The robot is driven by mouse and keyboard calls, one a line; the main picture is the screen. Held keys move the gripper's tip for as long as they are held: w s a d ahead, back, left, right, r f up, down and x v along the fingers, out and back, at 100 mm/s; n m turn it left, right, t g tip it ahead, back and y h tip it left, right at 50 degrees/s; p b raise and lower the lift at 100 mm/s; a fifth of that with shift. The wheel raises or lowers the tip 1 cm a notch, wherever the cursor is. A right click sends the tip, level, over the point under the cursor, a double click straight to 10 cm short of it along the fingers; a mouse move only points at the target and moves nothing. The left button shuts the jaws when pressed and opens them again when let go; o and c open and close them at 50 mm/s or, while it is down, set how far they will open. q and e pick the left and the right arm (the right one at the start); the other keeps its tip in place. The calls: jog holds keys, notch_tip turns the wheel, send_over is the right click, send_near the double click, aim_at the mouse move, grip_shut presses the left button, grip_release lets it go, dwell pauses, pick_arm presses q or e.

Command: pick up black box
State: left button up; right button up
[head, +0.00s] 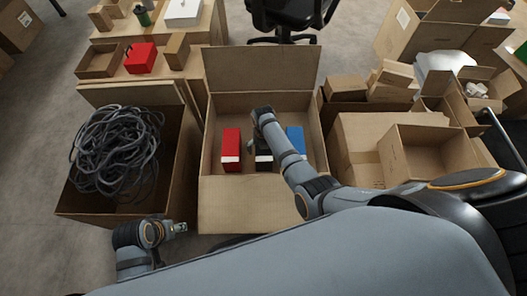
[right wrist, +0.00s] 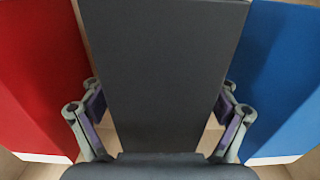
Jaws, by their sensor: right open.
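The black box (head: 263,158) stands in the open carton (head: 237,205), between a red box (head: 231,147) on its left and a blue box (head: 296,138) on its right. My right arm partly covers it in the head view. In the right wrist view the black box (right wrist: 163,70) fills the middle. My right gripper (right wrist: 161,118) is open, with one finger on each side of the black box; I cannot tell whether they touch it. My left gripper (head: 180,227) is outside the carton, at the lower left; its jaws are too small to read.
A carton of coiled dark cable (head: 115,150) stands left of the open carton. More cartons (head: 425,155) crowd the right side. In the right wrist view the red box (right wrist: 40,75) and blue box (right wrist: 280,80) leave narrow gaps beside my fingers.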

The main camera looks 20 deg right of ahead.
jog(key=shift+r, duration=0.1)
jog(key=shift+c, duration=0.3)
jog(key=c, duration=1.6)
jog(key=shift+r+p, duration=0.9)
jog(key=shift+r, duration=0.4)
jog(key=shift+w+r+p, duration=0.1)
jog(key=shift+r+p, duration=0.4)
jog(key=shift+r, duration=0.45)
notch_tip(320, 180, up, 5)
jog(key=shift+r+p, duration=0.1)
jog(key=shift+p, duration=1.1)
pick_arm(q)
jog(key=a+f+g+y, duration=0.1)
jog(key=a+f, duration=0.2)
jog(key=f, duration=0.4)
jog(key=shift+s+f, duration=0.15)
jog(key=shift+f, duration=0.15)
pick_arm(e)
jog(key=shift+r, duration=0.15)
